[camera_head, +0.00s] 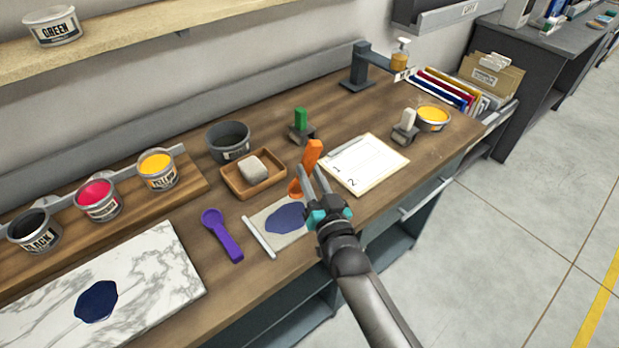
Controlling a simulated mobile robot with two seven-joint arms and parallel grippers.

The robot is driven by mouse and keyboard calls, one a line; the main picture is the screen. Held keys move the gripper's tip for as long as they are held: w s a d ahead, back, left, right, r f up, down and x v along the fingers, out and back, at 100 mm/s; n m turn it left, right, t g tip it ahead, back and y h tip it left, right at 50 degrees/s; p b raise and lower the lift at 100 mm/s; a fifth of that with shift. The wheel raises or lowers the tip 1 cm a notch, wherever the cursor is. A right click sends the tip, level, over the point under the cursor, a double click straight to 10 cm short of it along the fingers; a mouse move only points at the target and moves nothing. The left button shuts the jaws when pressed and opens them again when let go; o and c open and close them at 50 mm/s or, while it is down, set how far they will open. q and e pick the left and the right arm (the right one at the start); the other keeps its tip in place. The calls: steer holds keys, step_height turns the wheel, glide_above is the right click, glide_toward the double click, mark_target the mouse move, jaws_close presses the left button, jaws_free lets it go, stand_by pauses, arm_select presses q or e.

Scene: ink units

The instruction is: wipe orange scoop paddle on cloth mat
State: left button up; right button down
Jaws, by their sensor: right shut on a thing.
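The orange scoop paddle (312,154) is held upright and slightly tilted in my right gripper (317,184), whose fingers are shut on it. Its handle points up, and its lower end, partly hidden by the fingers, is near the back edge of the cloth mat. The cloth mat (294,241) is pale, with a dark blue patch (284,217) on it and a light bar along its left edge. My gripper covers the mat's right side. I cannot tell whether the scoop touches the mat. My left gripper is not in view.
A purple scoop (222,235) lies left of the mat. Behind are a wooden tray (236,184) with a pale block and a grey tub (228,136). A numbered sheet (370,166) lies to the right. A marble slab (150,262) with a blue blot and several ink cans (98,201) are left.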

steer(key=shift+r+p, duration=0.65)
steer(key=shift+r, duration=0.45)
